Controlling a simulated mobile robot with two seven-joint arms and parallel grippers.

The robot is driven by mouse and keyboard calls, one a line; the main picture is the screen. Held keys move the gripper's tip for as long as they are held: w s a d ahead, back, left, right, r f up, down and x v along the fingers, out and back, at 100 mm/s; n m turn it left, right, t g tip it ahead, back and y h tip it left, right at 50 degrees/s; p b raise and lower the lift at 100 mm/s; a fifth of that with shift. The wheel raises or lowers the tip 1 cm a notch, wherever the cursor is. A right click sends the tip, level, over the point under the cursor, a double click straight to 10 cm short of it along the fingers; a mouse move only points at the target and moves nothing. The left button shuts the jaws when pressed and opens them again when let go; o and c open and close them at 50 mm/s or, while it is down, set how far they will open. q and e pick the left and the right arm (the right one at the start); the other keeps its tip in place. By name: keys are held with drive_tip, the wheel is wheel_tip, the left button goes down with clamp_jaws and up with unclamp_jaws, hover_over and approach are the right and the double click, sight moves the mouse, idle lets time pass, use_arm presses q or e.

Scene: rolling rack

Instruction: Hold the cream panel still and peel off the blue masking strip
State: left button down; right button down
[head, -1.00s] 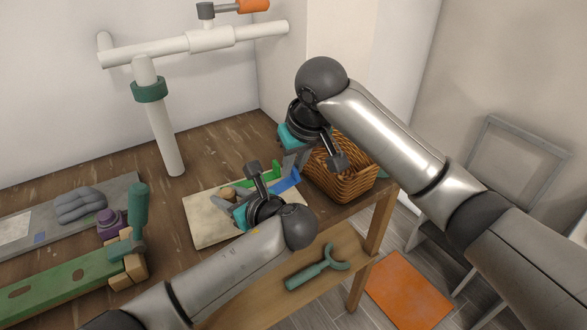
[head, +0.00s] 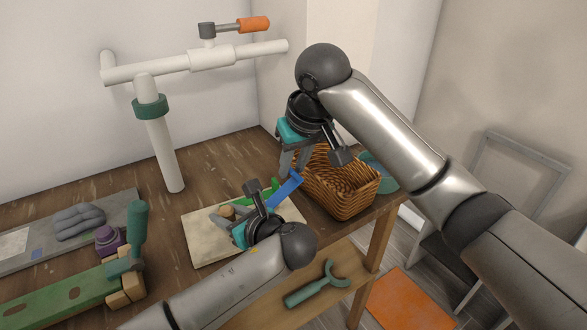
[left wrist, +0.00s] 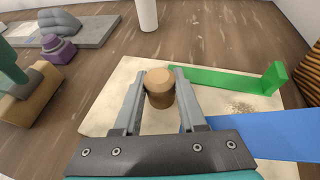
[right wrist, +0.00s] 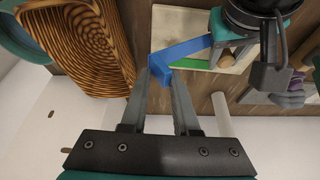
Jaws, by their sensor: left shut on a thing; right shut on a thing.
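The cream panel (head: 207,246) lies flat on the wooden table; it also shows in the left wrist view (left wrist: 110,95). A round wooden knob (left wrist: 160,85) stands on it. My left gripper (head: 224,214) is shut on this knob, one finger on each side. The blue strip (head: 286,190) slants up from the panel's right part; it crosses the right of the left wrist view (left wrist: 265,135). My right gripper (head: 293,170) is shut on its raised end, seen between the fingertips in the right wrist view (right wrist: 162,68). My left gripper hides where the strip meets the panel.
A green strip (left wrist: 228,81) with an upright tab lies along the panel's far side. A wicker basket (head: 345,200) stands close right of the panel. A white pipe stand (head: 160,150) rises behind. A purple knob (head: 108,239) and green-and-wood fixture (head: 60,287) are at left.

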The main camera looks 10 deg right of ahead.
use_arm(q)
drive_tip(key=shift+s+f, duration=0.1)
use_arm(e)
drive_tip(key=shift+r, duration=3.7)
use_arm(q)
drive_tip(key=shift+c, duration=2)
unclamp_jaws()
